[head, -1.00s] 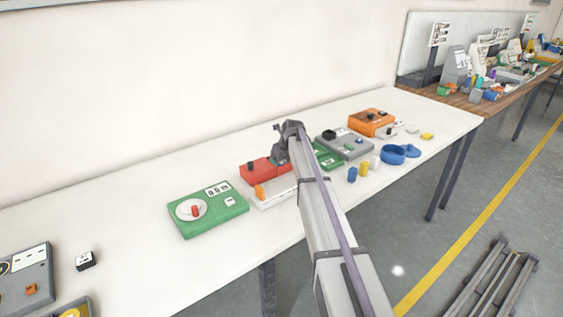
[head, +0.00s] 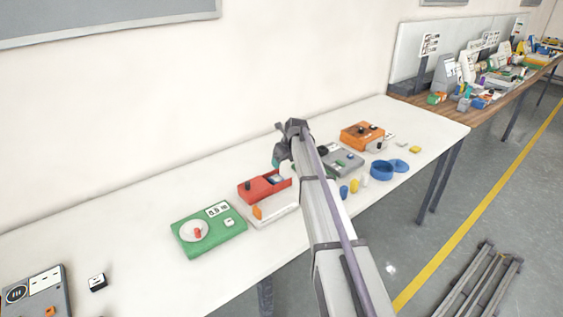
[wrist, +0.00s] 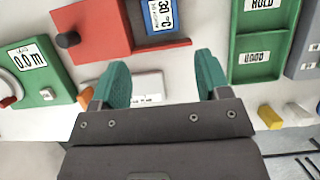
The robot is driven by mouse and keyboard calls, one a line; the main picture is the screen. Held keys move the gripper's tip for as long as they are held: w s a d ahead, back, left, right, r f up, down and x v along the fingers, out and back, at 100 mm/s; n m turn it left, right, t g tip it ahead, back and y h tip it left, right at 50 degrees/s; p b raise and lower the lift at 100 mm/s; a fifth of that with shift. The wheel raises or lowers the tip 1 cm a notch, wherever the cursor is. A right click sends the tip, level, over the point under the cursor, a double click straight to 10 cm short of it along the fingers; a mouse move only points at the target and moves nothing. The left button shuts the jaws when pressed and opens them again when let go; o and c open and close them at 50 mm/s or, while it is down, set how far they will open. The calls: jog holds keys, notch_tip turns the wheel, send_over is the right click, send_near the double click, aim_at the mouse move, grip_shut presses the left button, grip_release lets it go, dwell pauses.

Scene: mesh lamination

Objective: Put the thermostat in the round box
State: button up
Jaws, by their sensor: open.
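The likely thermostat is a red device (head: 256,188) with a dark knob and a blue display. In the wrist view the red device (wrist: 98,28) shows a temperature-like reading on its display. The round box is a blue round container (head: 381,171) on the right part of the table, with a flat blue disc, perhaps its lid (head: 399,165), beside it. My gripper (head: 283,156) is above the table by the red device's right end. In the wrist view my gripper (wrist: 163,76) is open, its teal fingers apart and nothing between them. My arm hides part of the table.
A green device (head: 212,232) and a white one with an orange part (head: 272,214) lie near the red device. Grey (head: 346,160) and orange (head: 362,134) devices stand farther right. Small coloured pegs (head: 354,186) stand near the front edge. The back left table is clear.

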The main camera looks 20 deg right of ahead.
jog(key=shift+f, duration=0.15)
jog(key=s+a+n+g, duration=0.1)
jog(key=s+a+n, duration=0.4)
jog(key=s+n, duration=0.5)
jog(key=s+a+n+g+h, duration=0.1)
jog(key=s+a+n, duration=0.4)
jog(key=s+n, duration=0.6)
jog(key=s+a+f+n+g, duration=0.1)
jog(key=s+a+n, duration=0.4)
jog(key=s+n, duration=0.6)
jog(key=s+g, duration=0.1)
jog(key=s, duration=0.7)
jog(key=shift+s+a, duration=0.2)
jog(key=shift+a, duration=0.1)
jog(key=shift+o, duration=0.2)
jog(key=shift+w+f, duration=0.1)
jog(key=shift+f, duration=0.05)
